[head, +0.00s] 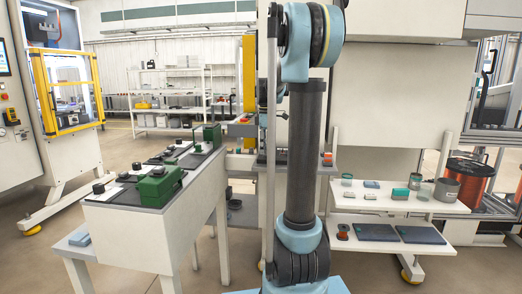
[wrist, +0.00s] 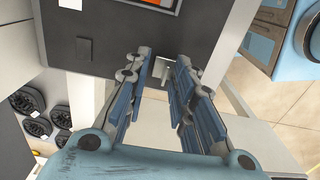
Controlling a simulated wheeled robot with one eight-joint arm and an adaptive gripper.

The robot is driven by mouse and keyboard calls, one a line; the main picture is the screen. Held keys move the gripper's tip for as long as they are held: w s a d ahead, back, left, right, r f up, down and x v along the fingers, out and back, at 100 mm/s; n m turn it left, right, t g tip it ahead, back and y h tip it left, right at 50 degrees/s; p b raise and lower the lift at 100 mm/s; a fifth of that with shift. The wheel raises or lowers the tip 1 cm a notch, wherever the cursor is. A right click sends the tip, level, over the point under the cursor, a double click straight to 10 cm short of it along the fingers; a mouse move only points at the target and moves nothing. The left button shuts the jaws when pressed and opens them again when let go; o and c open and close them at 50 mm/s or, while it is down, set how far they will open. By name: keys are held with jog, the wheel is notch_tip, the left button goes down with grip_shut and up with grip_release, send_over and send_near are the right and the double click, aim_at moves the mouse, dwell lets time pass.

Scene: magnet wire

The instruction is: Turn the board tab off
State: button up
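In the wrist view a dark grey board (wrist: 118,28) fills the top middle, with a white-edged orange patch at its top edge and a small black square on its left part. A small pale metal piece, which looks like the tab (wrist: 166,72), sits at the board's lower edge. My gripper (wrist: 163,62) is open, its two blue-padded fingers on either side of this piece. I cannot tell whether either finger touches it. Which way the tab is set is not clear. In the head view my arm stands in front and the gripper is hidden behind it.
A bench with green boxes and black knobs (head: 158,187) stands left of my arm. A white shelf (head: 388,204) with small containers is at right, near a copper wire spool (head: 470,178). A yellow-framed machine (head: 68,90) stands far left. Open floor lies behind the bench.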

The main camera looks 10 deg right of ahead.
notch_tip(320, 180, up, 12)
dwell(0.6)
jog(key=shift+f, duration=0.15)
